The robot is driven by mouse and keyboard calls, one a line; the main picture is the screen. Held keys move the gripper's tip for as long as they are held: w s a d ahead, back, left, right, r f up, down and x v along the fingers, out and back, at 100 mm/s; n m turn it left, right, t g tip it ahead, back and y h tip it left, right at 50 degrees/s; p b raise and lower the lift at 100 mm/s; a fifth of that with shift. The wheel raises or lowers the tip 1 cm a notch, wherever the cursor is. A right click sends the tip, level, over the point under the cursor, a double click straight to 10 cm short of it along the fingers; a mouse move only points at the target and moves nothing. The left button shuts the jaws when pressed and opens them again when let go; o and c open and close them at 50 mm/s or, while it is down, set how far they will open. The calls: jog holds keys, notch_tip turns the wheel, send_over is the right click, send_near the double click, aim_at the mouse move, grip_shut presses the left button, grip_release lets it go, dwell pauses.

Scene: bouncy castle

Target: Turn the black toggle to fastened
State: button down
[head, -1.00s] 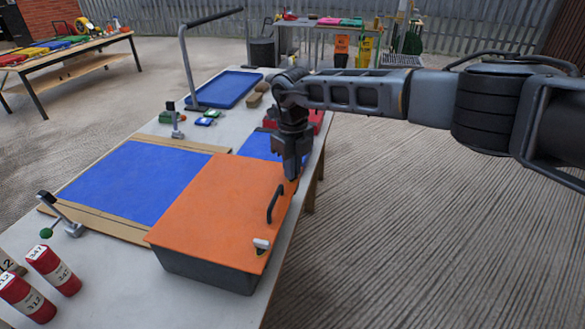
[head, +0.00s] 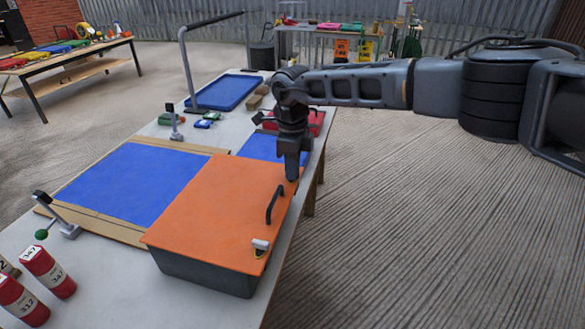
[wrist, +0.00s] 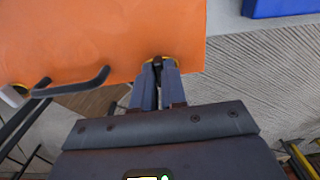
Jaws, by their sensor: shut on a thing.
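An orange lid (head: 215,205) covers a dark grey box (head: 205,275) at the near end of the table. The black toggle (wrist: 157,64) shows in the wrist view at the lid's edge, with a little yellow around its base. My gripper (wrist: 158,78) is shut on it, with the fingertips on either side. In the head view my gripper (head: 291,177) points down at the lid's far right corner and hides the toggle. How far the toggle is turned cannot be told.
A black handle (head: 275,204) and a white toggle (head: 260,246) stand along the lid's right edge. A blue panel (head: 135,183) lies left of the box. Red cylinders (head: 48,272) stand at the near left. Open floor lies right of the table.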

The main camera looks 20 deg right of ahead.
jog(key=shift+r, duration=0.1)
jog(key=c, duration=1.2)
grip_release()
jog(key=shift+r+b, duration=0.45)
jog(key=shift+r, duration=3.4)
